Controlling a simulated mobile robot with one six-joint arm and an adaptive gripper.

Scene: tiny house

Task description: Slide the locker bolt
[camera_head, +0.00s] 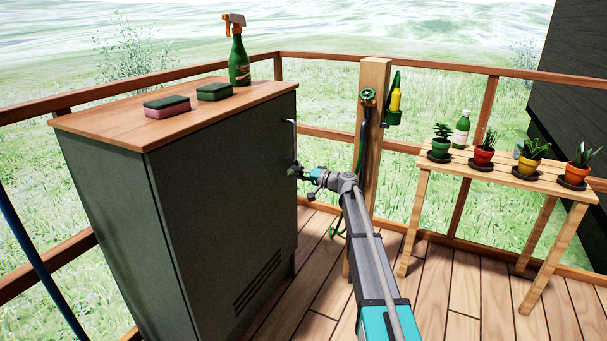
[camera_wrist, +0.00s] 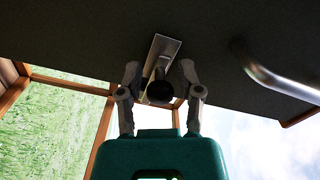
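The dark green-grey locker (camera_head: 215,200) stands at the left with its door facing right; the door also fills the top of the wrist view (camera_wrist: 70,30). In the wrist view, the bolt shows as a pale metal plate (camera_wrist: 166,46) with a dark round knob (camera_wrist: 160,91). My gripper (camera_wrist: 160,72) is in front of the bolt, with its two fingers apart on either side of the knob. I see gaps between fingers and knob. In the head view my gripper (camera_head: 298,172) is at the door's far edge, below the handle, and it hides the bolt.
A curved metal handle (camera_wrist: 275,80) sits right of the bolt in the wrist view. The locker's wooden top (camera_head: 180,112) holds two sponges and a spray bottle (camera_head: 239,62). A wooden post (camera_head: 371,120) with a hose and a plant bench (camera_head: 480,162) stand to the right.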

